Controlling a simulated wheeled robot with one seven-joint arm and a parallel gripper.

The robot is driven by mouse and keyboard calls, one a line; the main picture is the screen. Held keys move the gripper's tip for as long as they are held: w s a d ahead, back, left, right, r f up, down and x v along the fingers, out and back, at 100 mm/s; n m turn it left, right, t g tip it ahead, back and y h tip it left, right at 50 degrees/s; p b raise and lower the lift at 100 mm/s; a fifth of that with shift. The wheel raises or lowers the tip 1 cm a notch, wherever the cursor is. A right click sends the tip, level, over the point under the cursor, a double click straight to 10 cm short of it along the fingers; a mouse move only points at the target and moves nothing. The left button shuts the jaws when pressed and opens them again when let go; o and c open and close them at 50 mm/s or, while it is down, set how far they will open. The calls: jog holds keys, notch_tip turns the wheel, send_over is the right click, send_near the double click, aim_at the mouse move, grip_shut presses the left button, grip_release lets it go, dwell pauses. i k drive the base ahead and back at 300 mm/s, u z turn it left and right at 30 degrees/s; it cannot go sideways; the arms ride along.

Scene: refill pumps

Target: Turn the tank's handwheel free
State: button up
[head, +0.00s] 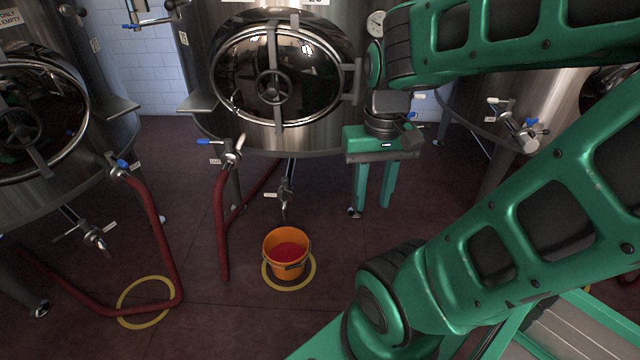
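The middle steel tank (290,140) carries an oval hatch door (312,80) on its front. A dark round handwheel (273,86) sits at the middle of the door, on a vertical bar that crosses it. The door appears closed against the tank. My green gripper (375,208) points down to the right of and below the handwheel, clear of it. Its two fingers are apart, with nothing between them. The handwheel is not hidden by my arm.
An orange bucket (287,252) with red liquid stands on the floor inside a yellow ring (310,277). Red hoses (219,225) run down from the valves. A left tank (85,150) has a similar hatch. Another tank (470,130) stands right, partly behind my arm.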

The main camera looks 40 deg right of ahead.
aim_at(273, 91)
jog(key=z, duration=0.05)
jog(key=k, duration=1)
jog(key=u, duration=0.3)
jog(key=i, duration=1.5)
